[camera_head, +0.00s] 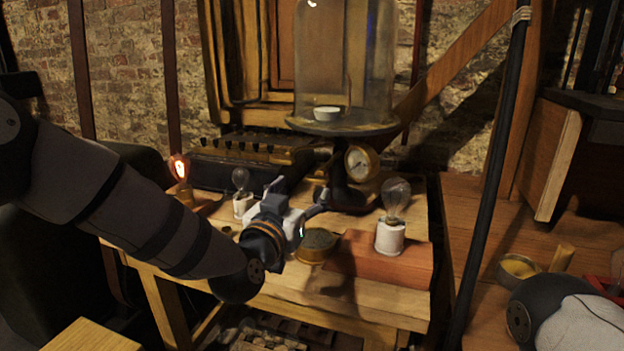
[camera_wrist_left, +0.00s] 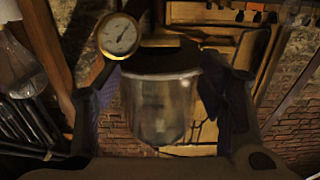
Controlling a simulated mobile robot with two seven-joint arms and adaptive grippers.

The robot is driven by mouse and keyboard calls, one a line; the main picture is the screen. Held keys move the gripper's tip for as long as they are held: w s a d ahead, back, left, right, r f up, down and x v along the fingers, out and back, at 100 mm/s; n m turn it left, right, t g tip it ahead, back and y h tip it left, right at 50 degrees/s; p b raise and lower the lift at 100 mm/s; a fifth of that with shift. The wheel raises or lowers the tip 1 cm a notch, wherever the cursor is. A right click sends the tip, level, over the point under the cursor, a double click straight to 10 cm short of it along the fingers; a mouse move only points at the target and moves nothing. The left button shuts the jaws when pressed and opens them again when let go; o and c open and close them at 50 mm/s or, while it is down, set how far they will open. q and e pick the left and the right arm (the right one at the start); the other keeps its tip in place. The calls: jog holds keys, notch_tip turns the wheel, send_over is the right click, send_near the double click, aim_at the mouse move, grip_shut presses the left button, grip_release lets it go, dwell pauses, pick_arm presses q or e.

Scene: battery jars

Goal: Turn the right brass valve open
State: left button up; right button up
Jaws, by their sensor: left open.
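A glass bell jar (camera_head: 343,60) stands on a dark round plate (camera_head: 345,128) on a pump stand at the back of the bench. A brass-rimmed gauge (camera_head: 361,163) is beside the stand; it also shows in the left wrist view (camera_wrist_left: 119,36). Small brass fittings (camera_head: 320,180) show left of the stand, but I cannot make out which is the right valve. My left gripper (camera_head: 298,198) is open in front of the stand, at its left. In the left wrist view its fingers (camera_wrist_left: 153,95) spread either side of the jar's image, with no valve clearly between them. My right gripper is out of frame.
A glowing bulb (camera_head: 180,168) and an unlit bulb (camera_head: 241,185) stand left of the gripper. A bulb in a white socket (camera_head: 391,237) stands on a reddish block (camera_head: 350,262) at the right. A round brass tin (camera_head: 317,245) sits close to the gripper.

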aim_at(314, 182)
pick_arm(q)
jog(key=x, duration=0.2)
jog(key=f+b+x, duration=0.1)
jog(key=x, duration=0.5)
jog(key=shift+f, duration=0.15)
jog(key=shift+w+d+r+b, duration=0.2)
jog(key=shift+w+r+b, duration=0.1)
jog(key=shift+w, duration=0.25)
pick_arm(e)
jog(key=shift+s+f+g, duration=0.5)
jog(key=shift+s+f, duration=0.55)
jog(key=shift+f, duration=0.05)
pick_arm(q)
jog(key=shift+c, duration=0.3)
jog(key=c, duration=1.1)
